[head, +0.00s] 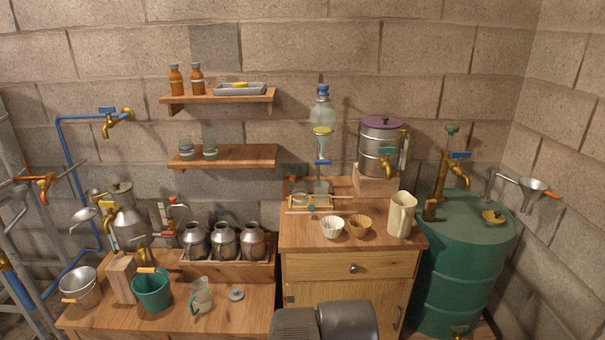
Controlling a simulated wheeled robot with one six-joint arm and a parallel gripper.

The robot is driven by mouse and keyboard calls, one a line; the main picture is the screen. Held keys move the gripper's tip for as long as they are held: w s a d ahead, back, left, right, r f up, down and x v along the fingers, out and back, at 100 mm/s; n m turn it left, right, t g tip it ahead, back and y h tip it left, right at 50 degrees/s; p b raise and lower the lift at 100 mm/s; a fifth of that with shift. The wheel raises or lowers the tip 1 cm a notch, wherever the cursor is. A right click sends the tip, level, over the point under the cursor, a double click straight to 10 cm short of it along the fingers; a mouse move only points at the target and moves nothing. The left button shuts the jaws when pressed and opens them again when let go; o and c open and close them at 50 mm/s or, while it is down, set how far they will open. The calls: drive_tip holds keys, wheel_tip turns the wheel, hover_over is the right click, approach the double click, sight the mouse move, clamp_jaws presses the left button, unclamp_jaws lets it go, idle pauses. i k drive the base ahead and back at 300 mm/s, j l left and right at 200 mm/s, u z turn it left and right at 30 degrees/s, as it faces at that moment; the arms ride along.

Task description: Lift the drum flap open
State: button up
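The green drum (462,280) stands on the floor at the right, in the corner of the block walls. A small yellow flap (493,217) lies on the right of its top and looks shut. A brass hand pump (445,175) with a green knob rises from the left of the drum top. A grey pipe with a funnel (532,190) stands up behind the flap and reaches out to the right. Dark grey parts of my arm show at the bottom middle, left of the drum and apart from it. My gripper's fingers are not in view.
A wooden cabinet (350,265) stands just left of the drum, with a cream jug (402,214) near its right edge and a steel urn (381,148) behind. A low bench with cans and buckets is at the left. Air above the flap is clear.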

sight(497, 217)
drive_tip(key=i+l+z, duration=0.55)
drive_tip(key=i+l, duration=0.15)
drive_tip(key=i, duration=0.15)
drive_tip(key=i+l+z, duration=0.3)
drive_tip(key=i, duration=0.15)
drive_tip(key=i+z, duration=0.25)
drive_tip(key=i, duration=0.2)
